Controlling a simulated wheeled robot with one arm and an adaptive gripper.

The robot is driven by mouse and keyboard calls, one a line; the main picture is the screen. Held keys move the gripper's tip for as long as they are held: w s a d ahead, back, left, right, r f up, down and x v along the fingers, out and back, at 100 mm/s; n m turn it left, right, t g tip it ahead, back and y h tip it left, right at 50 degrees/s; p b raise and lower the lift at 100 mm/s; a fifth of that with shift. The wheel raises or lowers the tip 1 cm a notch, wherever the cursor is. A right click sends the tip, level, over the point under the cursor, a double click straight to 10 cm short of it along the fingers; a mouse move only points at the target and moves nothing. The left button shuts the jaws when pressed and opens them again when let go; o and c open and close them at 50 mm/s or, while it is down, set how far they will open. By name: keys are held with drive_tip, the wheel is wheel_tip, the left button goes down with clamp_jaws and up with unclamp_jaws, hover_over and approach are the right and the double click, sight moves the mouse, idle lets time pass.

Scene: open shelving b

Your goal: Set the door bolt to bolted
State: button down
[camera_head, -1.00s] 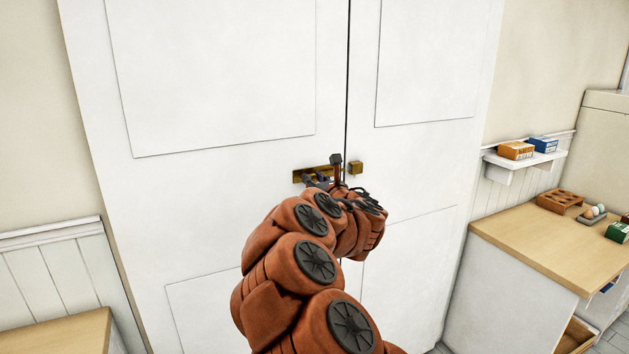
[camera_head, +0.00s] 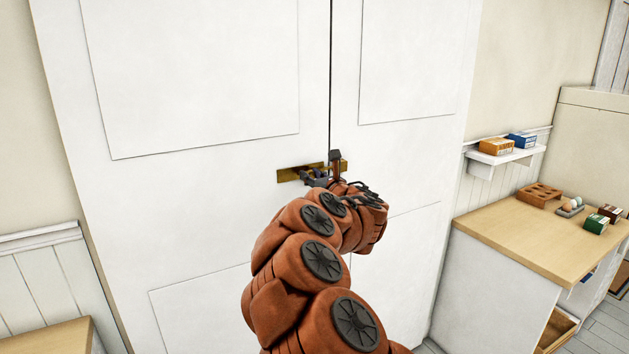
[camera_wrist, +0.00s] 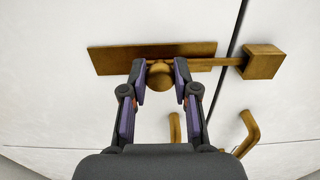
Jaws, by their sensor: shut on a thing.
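The brass door bolt has a flat plate (camera_wrist: 110,60) on the left door leaf; the plate also shows in the head view (camera_head: 288,175). Its rod (camera_wrist: 212,62) reaches right across the dark door seam to the brass keeper block (camera_wrist: 262,62) on the right leaf. The rod end meets the block; how deep it sits inside is hidden. My gripper (camera_wrist: 160,75) is shut on the round bolt knob (camera_wrist: 160,80), with one finger on each side. In the head view my gripper (camera_head: 318,175) partly covers the bolt.
Two brass door handles (camera_wrist: 248,132) sit below the bolt. At right are a wood-topped counter (camera_head: 500,235) with small items and a wall shelf (camera_head: 505,158) with boxes. Another wooden top (camera_head: 45,337) is at lower left.

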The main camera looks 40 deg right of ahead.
drive_tip(key=shift+s+d, duration=0.15)
drive_tip(key=shift+d, duration=0.25)
drive_tip(key=c, duration=0.9)
unclamp_jaws()
drive_tip(key=shift+d, duration=0.1)
drive_tip(key=shift+o, duration=0.2)
drive_tip(key=shift+s, duration=0.1)
drive_tip(key=v, duration=1.2)
drive_tip(key=shift+r, duration=0.1)
